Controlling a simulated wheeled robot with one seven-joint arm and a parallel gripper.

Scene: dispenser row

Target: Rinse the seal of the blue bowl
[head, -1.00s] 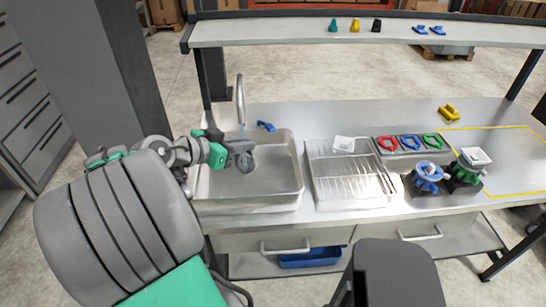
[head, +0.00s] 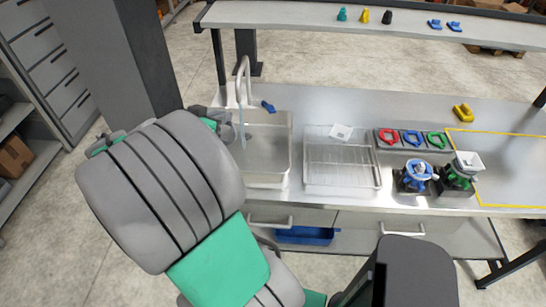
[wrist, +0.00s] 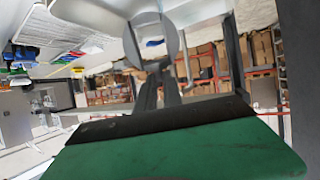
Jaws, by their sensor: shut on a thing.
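My gripper (head: 224,128) is over the left side of the steel sink (head: 268,182), near the tap (head: 241,85). My own arm hides most of it in the head view. In the wrist view, my gripper (wrist: 155,85) is shut on a grey ring-shaped thing (wrist: 135,42), which looks like the seal. A thin pale-blue stream of water (head: 242,138) falls from the tap beside the gripper; I cannot tell whether it touches the ring. The blue dispenser (head: 417,172) stands right of the sink, on a dark base. No bowl is clearly recognisable.
A wire drying rack (head: 342,172) stands right of the sink, with a white piece (head: 341,132) at its back. Red, blue and green rings (head: 412,138) lie in a tray. A green dispenser (head: 458,178) carries a white hopper (head: 467,161). A yellow-outlined area (head: 505,165) is clear.

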